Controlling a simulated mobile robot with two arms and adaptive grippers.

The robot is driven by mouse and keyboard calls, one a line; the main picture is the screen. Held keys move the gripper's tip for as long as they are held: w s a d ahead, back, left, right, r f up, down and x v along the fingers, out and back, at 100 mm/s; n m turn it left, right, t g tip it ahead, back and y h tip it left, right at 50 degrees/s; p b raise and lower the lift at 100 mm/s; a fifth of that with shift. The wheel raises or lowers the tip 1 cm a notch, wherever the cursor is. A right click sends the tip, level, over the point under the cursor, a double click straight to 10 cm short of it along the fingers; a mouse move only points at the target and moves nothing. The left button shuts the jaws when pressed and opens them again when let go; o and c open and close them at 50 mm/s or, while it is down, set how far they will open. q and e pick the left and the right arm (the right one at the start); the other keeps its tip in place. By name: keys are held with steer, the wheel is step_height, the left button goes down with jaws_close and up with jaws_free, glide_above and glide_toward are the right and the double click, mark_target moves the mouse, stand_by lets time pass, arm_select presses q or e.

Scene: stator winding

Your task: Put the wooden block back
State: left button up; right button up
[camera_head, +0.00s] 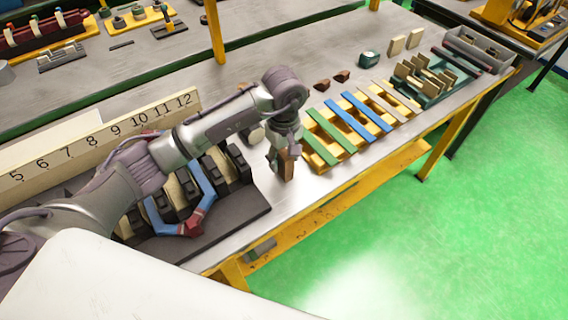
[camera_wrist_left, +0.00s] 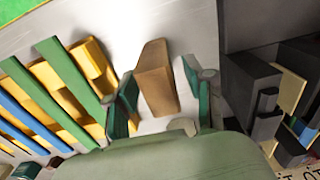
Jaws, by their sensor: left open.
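The wooden block (camera_head: 286,166) is brown and stands on the grey bench top, just right of the dark stator fixture (camera_head: 235,213). My left gripper (camera_head: 283,152) points down over the block from above. In the left wrist view the block (camera_wrist_left: 157,78) lies between the two green-padded fingers of the left gripper (camera_wrist_left: 157,95). The fingers are apart, with a visible gap on each side of the block. The left gripper is open. My right gripper does not show in either view.
A yellow rack with green and blue strips (camera_head: 345,125) stands close to the right of the block. A numbered board (camera_head: 100,140) stands behind the fixture. Small brown pieces (camera_head: 322,85) lie behind the rack. The bench's front edge is near the block.

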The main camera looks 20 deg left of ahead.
arm_select(q)
step_height(320, 180, up, 8)
steer(key=shift+r+b, duration=0.1)
steer(key=shift+b, duration=0.9)
steer(key=shift+r, duration=0.55)
steer(key=shift+f, duration=0.1)
